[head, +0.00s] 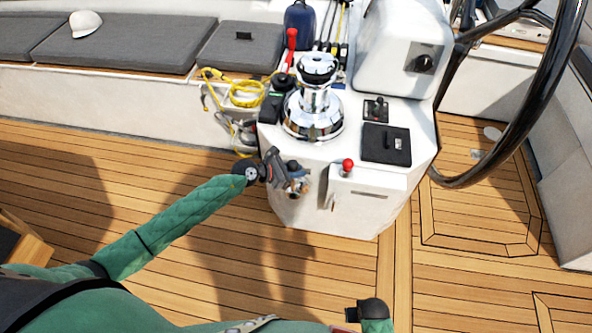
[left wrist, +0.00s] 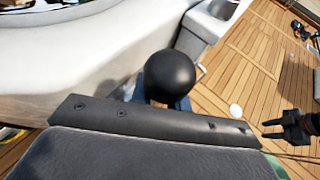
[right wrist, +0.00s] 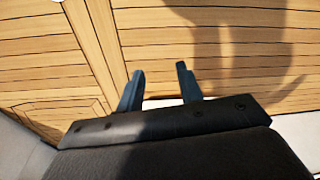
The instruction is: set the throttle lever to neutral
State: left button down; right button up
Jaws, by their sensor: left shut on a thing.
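The throttle lever ends in a black ball knob (left wrist: 170,75), seen large in the left wrist view. In the head view the knob (head: 293,165) shows small at the left side of the white console. My left gripper (head: 290,180) is shut on the lever just below the knob. Its fingers are partly hidden behind the knob in the left wrist view, and most of the lever's shaft is hidden. My right gripper (right wrist: 160,75) is open and empty above the deck; it also shows in the left wrist view (left wrist: 275,130).
The white console (head: 350,215) carries a red-knobbed lever (head: 347,165), a chrome winch (head: 314,110) and a black panel (head: 386,144). The steering wheel (head: 520,140) stands at right. Yellow rope (head: 246,93) hangs by the grey-cushioned bench (head: 120,45). The teak deck around is clear.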

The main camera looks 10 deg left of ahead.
pick_arm(q)
jog(key=shift+w+r, duration=0.4)
jog(key=shift+r, duration=0.25)
pick_arm(e)
jog(key=shift+r, duration=0.1)
pick_arm(q)
jog(key=c, duration=1.3)
grip_release()
jog(key=shift+d, duration=0.1)
jog(key=shift+s+f, duration=0.1)
jog(key=shift+s+f, duration=0.1)
jog(key=shift+f, duration=0.1)
jog(key=shift+s+a, duration=0.25)
jog(key=shift+a, duration=0.1)
jog(key=b+v, duration=0.2)
jog(key=v, duration=0.5)
jog(key=shift+r, duration=0.2)
pick_arm(e)
notch_tip(320, 180, up, 9)
jog(key=w+a, duration=0.1)
jog(key=shift+w+f, duration=0.2)
jog(key=shift+w, duration=0.1)
